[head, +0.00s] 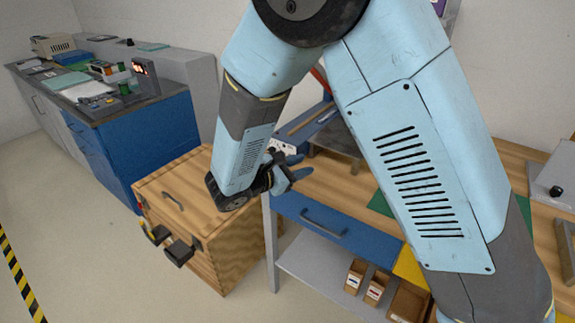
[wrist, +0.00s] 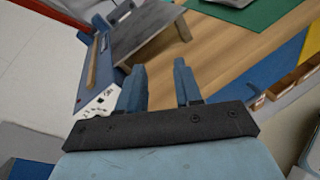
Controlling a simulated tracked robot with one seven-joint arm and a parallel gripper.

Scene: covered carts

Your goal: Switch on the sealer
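The sealer appears to be the blue device (wrist: 88,72) with a long wooden strip, at the left of the wrist view. Its white front panel (wrist: 97,103) has dark marks and a small dark knob or switch; I cannot read its setting. It stands on the wooden bench, beside a grey plate (wrist: 145,32). In the head view the sealer (head: 306,124) is partly hidden behind my arm, and its white panel (head: 284,147) shows just above my gripper (head: 292,177). In the wrist view my gripper (wrist: 160,75) is open and empty, its left finger close to the panel in the picture.
A wooden bench (wrist: 228,55) with a blue drawer (head: 325,222) carries a green mat (wrist: 250,10). Small boxes (head: 355,276) sit on the shelf below. A wooden chest (head: 180,205) stands left of the bench. A blue counter (head: 150,140) with equipment is at the back left.

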